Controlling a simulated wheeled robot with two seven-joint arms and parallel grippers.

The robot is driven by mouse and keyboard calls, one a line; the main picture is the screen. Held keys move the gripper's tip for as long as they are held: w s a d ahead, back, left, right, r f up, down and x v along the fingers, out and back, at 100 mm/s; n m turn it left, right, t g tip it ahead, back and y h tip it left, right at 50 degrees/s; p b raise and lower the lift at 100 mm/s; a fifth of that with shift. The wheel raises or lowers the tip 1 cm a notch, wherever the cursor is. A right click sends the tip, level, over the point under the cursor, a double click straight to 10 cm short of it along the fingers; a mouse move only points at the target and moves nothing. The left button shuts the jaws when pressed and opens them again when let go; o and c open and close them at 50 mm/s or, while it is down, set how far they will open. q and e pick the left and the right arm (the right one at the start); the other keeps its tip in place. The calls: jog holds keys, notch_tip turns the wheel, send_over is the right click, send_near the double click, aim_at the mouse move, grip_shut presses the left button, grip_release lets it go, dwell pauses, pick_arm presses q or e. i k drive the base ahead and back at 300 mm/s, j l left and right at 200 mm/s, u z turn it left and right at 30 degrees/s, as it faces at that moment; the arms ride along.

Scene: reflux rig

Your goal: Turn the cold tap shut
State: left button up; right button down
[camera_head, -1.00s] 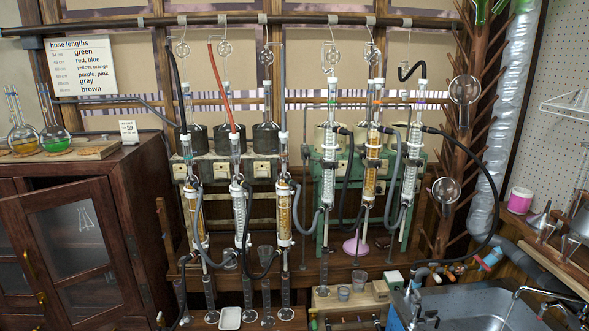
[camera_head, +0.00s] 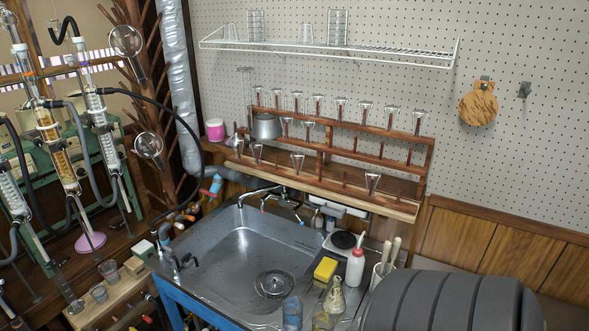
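A metal sink (camera_head: 222,258) stands in the middle of the view. A chrome tap fitting (camera_head: 262,190) with a spout and small handles is mounted at its back edge. A second, darker small tap fitting (camera_head: 178,260) stands on the sink's left rim. A blue valve-like piece (camera_head: 212,186) sits on the pipework behind the sink's left corner. I cannot tell which of these is the cold tap, or whether it is open. No water stream is clear to see. Neither of my grippers is in view.
Right of the sink stand a yellow sponge (camera_head: 325,269), a white squeeze bottle (camera_head: 355,267) and a flask (camera_head: 335,296). Behind is a wooden rack (camera_head: 320,185) of glass funnels. Glass condensers (camera_head: 50,130) with hoses crowd the left. A wire shelf (camera_head: 330,50) hangs above.

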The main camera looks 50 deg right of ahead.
aim_at(293, 212)
jog(key=j+z, duration=0.1)
jog(key=z, duration=1.7)
jog(key=i+j, duration=0.05)
